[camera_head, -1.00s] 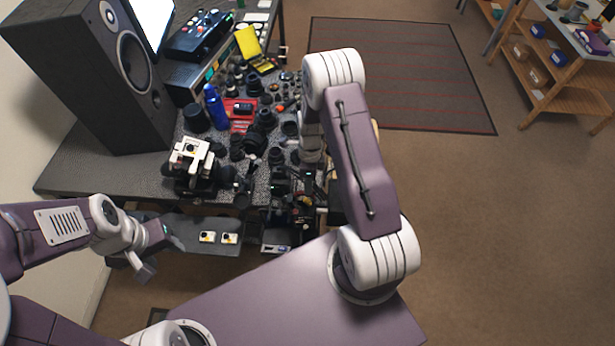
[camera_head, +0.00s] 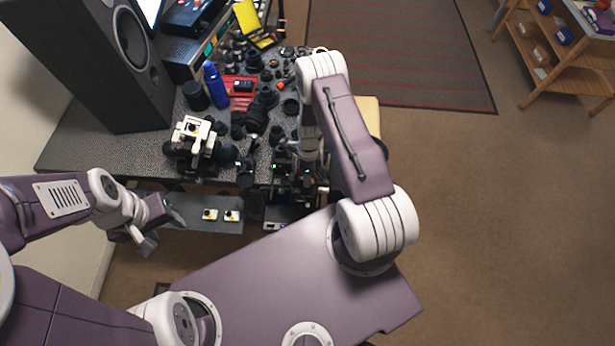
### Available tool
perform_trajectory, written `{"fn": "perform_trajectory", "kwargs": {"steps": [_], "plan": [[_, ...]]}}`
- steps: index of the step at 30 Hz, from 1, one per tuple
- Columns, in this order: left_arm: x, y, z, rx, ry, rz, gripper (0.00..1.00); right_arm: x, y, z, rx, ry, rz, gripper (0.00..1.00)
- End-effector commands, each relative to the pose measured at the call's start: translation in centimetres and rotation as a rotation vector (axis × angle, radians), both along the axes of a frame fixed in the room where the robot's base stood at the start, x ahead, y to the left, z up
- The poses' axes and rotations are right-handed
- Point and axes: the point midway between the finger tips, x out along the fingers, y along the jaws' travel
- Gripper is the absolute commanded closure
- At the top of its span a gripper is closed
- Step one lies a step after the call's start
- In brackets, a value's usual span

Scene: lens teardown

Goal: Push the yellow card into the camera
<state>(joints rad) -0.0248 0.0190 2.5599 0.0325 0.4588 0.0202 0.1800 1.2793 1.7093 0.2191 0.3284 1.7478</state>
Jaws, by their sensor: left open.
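I cannot make out a yellow card for certain. Two small white pieces with yellow marks, left (camera_head: 210,214) and right (camera_head: 231,215), lie on the grey shelf (camera_head: 185,222) below the table front. I cannot tell which dark item on the crowded table is the camera. A white-topped black device (camera_head: 192,132) stands near the table's front edge. My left gripper (camera_head: 162,229) is open and empty, left of the two pieces and apart from them. My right gripper (camera_head: 298,185) is by the table's front right among dark parts; its fingers and any held thing cannot be made out.
The table (camera_head: 85,150) holds many dark lens parts, a blue bottle (camera_head: 215,86), a red mat (camera_head: 240,83), an open yellow case (camera_head: 250,22) and a tall black speaker (camera_head: 95,60). Open floor (camera_head: 480,220) lies to the right, with a wooden rack (camera_head: 560,60) beyond.

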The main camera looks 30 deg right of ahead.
Motion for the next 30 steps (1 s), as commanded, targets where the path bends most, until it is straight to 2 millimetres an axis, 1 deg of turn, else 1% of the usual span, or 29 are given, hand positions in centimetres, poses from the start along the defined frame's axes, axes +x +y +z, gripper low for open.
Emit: {"fn": "perform_trajectory", "kwargs": {"steps": [1,2,10,30], "plan": [[0.0,0.0,0.0,0.0,0.0,0.0,0.49,-0.1,0.0,0.0,0.0,0.001,0.0,0.95],[0.0,0.0,0.0,0.0,0.0,0.0,0.49,-0.1,0.0,0.0,0.0,0.002,0.0,1.0],[0.0,0.0,0.1,0.0,0.0,0.0,0.49,-0.1,0.0,0.1,0.0,0.002,0.0,1.0],[0.0,0.0,0.9,0.0,0.0,0.0,0.49,-0.1,0.0,1.1,0.0,0.001,0.0,1.0]]}}
